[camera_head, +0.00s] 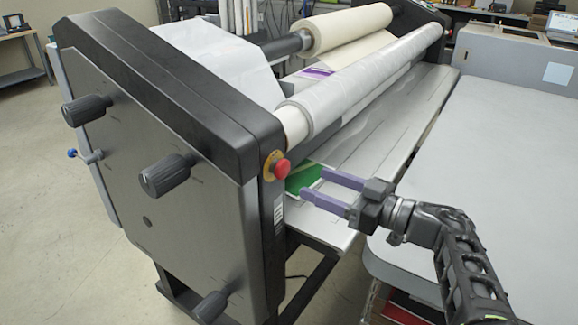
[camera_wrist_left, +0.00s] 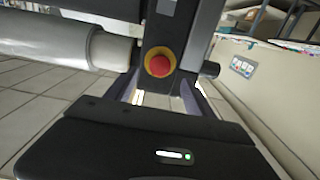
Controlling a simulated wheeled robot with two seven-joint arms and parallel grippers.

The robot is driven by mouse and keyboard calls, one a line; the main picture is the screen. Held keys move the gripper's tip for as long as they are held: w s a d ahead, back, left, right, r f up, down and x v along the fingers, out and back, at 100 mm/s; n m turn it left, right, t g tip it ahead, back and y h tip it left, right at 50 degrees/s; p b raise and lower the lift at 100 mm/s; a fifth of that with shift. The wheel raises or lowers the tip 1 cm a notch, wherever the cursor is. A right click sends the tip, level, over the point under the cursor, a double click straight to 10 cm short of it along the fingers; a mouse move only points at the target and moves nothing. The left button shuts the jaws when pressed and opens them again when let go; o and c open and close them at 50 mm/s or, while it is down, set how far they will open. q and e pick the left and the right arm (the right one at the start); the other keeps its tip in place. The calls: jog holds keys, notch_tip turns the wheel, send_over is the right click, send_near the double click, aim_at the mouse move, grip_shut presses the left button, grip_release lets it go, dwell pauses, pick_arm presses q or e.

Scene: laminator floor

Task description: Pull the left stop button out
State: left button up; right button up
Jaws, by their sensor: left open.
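The left stop button (camera_head: 280,168) is a red mushroom knob on a yellow round base, on the end face of the laminator's near side housing. It also shows in the left wrist view, where the red button (camera_wrist_left: 158,66) is near the top centre. My left gripper (camera_head: 314,184) is open and empty, its two purple fingers pointing at the button from the right, with a gap left between. In the left wrist view my gripper's fingers (camera_wrist_left: 158,92) lie left and right below the button, apart from it. My right gripper is not in view.
The laminator housing (camera_head: 180,100) carries black knobs (camera_head: 167,175). A film-wrapped roller (camera_head: 365,80) runs back from beside the button, above a flat feed table (camera_head: 400,125). A grey-white table (camera_head: 500,170) stands at the right. Open floor (camera_head: 50,230) is at the left.

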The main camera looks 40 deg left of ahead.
aim_at(286, 171)
pick_arm(q)
jog(key=shift+d+r, duration=0.15)
jog(key=shift+d, duration=0.05)
jog(key=shift+a, duration=0.1)
jog(key=a+p, duration=0.1)
jog(key=a, duration=0.6)
jog(key=shift+s+p, duration=0.1)
jog(key=shift+p, duration=0.3)
jog(key=shift+a, duration=0.4)
jog(key=shift+c, duration=0.3)
grip_shut()
